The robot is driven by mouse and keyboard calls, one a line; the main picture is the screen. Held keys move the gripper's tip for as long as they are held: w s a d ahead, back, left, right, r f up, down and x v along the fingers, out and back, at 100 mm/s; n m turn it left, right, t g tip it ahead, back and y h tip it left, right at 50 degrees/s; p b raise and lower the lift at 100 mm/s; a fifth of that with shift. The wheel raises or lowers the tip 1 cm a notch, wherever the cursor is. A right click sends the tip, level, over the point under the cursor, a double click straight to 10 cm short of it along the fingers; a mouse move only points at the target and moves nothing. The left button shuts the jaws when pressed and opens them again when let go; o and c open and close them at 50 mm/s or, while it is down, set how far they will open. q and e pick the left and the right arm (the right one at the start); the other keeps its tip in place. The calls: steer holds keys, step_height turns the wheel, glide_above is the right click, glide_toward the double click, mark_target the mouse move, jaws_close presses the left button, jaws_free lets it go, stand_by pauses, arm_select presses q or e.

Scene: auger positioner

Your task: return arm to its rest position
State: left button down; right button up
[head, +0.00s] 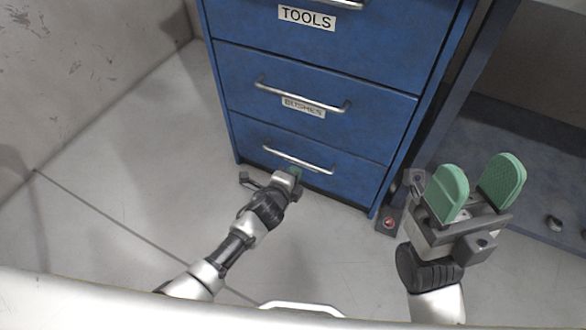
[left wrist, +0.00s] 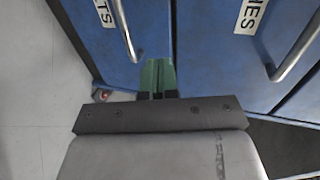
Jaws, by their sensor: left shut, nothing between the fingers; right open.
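My left gripper (head: 294,172) is low in front of the blue drawer cabinet (head: 225,80), close to the bottom drawer's handle (head: 300,158). Its green fingers are together and empty; they also show in the left wrist view (left wrist: 158,75), between two drawer handles. I cannot tell whether they touch the drawer front. My right gripper (head: 476,186) is raised at the right of the head view, with its two green fingers wide apart and nothing between them.
The visible drawers look shut. The top label (head: 306,17) reads TOOLS; a middle drawer handle (head: 300,96) sticks out above my left gripper. A small red button (head: 390,223) is beside the cabinet's lower right corner. The grey floor (head: 110,175) at left is clear.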

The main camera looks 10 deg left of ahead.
arm_select(q)
steer(key=shift+s+a+r, duration=0.1)
steer(key=shift+s, duration=0.2)
